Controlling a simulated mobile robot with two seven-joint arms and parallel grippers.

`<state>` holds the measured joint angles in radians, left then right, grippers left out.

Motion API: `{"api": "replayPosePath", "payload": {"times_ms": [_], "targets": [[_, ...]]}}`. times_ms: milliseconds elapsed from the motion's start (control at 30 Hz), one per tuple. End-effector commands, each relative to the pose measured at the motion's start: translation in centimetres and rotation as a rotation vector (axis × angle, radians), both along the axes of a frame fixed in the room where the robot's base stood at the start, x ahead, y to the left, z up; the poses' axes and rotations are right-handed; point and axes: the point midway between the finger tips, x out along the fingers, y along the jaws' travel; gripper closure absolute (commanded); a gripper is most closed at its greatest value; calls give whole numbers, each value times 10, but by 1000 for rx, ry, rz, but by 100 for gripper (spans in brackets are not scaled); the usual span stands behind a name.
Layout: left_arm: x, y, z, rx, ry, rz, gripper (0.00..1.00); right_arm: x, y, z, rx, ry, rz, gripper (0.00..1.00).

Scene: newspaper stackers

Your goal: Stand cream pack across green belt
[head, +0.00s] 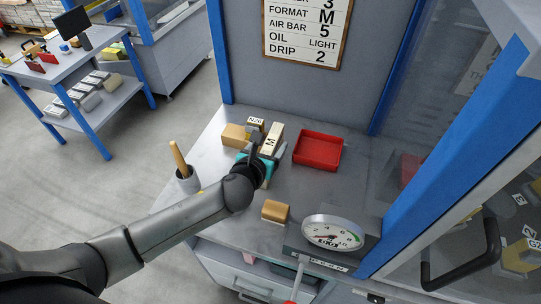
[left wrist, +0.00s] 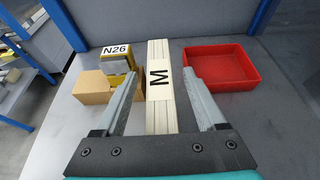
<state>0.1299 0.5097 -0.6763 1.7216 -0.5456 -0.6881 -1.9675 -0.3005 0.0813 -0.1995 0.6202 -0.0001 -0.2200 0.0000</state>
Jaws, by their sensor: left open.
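The cream pack (head: 272,139) is a long cream block with a black M on a white label, on the grey bench top. In the left wrist view the cream pack (left wrist: 159,95) runs away from me between the two fingers. My left gripper (head: 262,151) is open at its near end. In the left wrist view the gripper (left wrist: 160,82) has a finger on each side of the pack, with gaps. I cannot pick out a green belt; the teal patches lie at my gripper. My right gripper is out of view.
Left of the pack are a cardboard box (head: 234,135) and a yellow box labelled N26 (left wrist: 116,60). A red tray (head: 318,151) is on the right. A tan block (head: 275,212), a dial (head: 333,233) and a cup with a wooden handle (head: 187,180) stand nearer.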

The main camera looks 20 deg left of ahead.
Motion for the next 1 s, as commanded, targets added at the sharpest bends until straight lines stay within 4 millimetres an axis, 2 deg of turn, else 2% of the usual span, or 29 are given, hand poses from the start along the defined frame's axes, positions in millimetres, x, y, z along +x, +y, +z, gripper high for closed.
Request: {"api": "replayPosePath", "payload": {"times_ms": [100,367,1000], "targets": [[7,0,-3,0,-1,-1,28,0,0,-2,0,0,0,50],[9,0,-3,1,0,-1,28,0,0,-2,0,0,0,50],[8,0,-3,1,0,-1,98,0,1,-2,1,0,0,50]]}}
